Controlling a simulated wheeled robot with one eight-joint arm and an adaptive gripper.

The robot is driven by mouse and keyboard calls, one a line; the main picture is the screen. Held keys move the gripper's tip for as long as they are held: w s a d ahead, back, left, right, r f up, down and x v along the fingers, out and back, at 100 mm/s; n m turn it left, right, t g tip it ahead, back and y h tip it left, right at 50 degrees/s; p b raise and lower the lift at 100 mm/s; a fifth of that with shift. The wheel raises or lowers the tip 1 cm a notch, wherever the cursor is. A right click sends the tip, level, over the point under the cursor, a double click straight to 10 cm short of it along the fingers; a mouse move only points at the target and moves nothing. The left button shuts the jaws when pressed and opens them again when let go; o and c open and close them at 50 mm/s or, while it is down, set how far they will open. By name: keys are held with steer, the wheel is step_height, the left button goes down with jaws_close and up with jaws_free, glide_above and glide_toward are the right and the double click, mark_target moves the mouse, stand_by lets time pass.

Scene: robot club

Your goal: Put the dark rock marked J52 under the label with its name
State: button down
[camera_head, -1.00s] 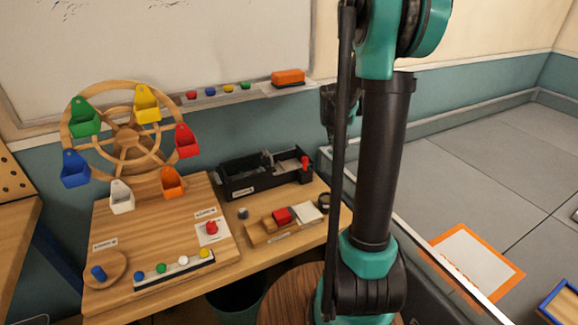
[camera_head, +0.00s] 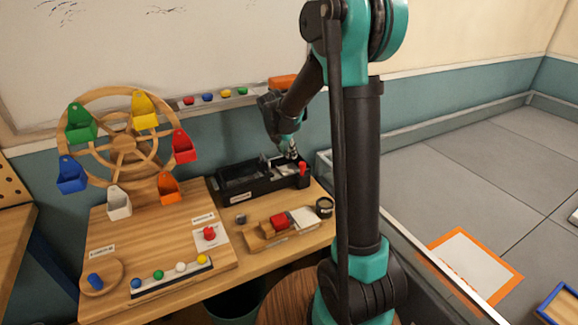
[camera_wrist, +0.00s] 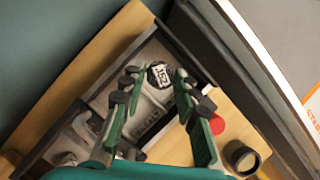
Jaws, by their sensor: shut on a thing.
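The dark rock (camera_wrist: 160,74) shows a pale mark in the wrist view that looks like J52. My gripper (camera_wrist: 158,76) is shut on it, one green finger on each side. In the head view my gripper (camera_head: 291,152) is at the right part of the black tray (camera_head: 262,189), low over its inside; the rock cannot be made out there. In the wrist view the rock appears over the pale floor of the tray (camera_wrist: 180,42). I cannot tell whether it touches the floor. A pale strip with lettering (camera_wrist: 147,123) lies inside the tray, too small to read.
A red peg (camera_head: 302,168) stands at the tray's right end. A wooden ferris wheel (camera_head: 124,143) stands left.

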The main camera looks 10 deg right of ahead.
mark_target(291, 170)
steer(key=shift+d+f, duration=0.15)
steer(key=shift+f, duration=3.1)
steer(key=c, duration=1.1)
jaws_free()
steer(key=shift+c, duration=0.2)
steer(key=v, duration=0.7)
steer(key=shift+r, duration=0.25)
